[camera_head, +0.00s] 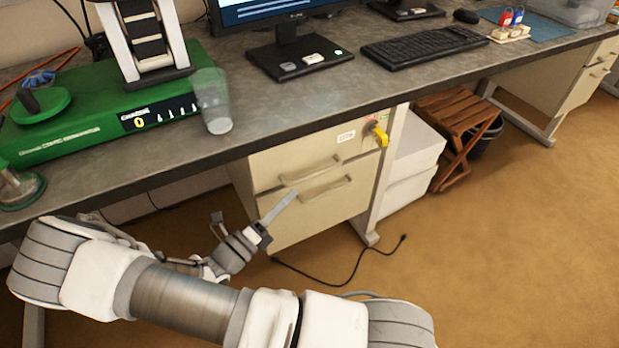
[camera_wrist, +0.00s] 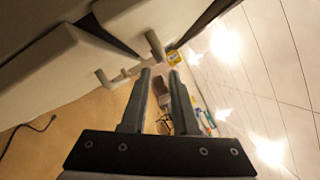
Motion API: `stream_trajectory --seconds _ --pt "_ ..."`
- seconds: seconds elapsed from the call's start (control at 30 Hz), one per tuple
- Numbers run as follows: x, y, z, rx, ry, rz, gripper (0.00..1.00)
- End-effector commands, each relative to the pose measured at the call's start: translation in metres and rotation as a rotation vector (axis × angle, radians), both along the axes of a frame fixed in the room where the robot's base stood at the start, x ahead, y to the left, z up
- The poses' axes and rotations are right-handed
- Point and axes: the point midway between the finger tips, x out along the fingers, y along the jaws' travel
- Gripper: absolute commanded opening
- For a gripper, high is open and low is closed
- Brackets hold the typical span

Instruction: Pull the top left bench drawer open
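The top left bench drawer (camera_head: 277,165) is the upper cream drawer under the bench. It looks shut. Its bar handle (camera_head: 310,171) sits low on its front, just above the lower drawer's handle (camera_head: 326,189). In the wrist view, the upper handle (camera_wrist: 155,43) stands beyond the fingertips, and the lower handle (camera_wrist: 106,79) is left of them. My gripper (camera_head: 255,204) is in front of the drawers, below and left of the handles. In the wrist view, my gripper (camera_wrist: 160,73) has its fingers apart with nothing between them. Contact with a handle is not visible.
The bench top (camera_head: 290,105) overhangs the drawers. A clear cup (camera_head: 213,100) stands near its front edge beside a green machine (camera_head: 95,110). A yellow item (camera_head: 379,135) sticks out right of the upper drawer.

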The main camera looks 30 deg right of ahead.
Motion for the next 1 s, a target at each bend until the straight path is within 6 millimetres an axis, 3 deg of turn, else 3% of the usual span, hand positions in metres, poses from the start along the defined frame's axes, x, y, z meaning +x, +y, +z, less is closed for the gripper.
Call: stream_trajectory --seconds 0.2,0.4,0.83,1.0 --pt "0.016 -0.043 0.008 0.000 -0.002 -0.002 0.28" --pt "0.026 -0.067 0.015 0.000 -0.001 -0.001 0.28" --pt "0.030 -0.076 0.018 0.000 -0.001 0.000 0.28" --pt "0.030 -0.076 0.018 0.001 0.000 0.001 0.00"
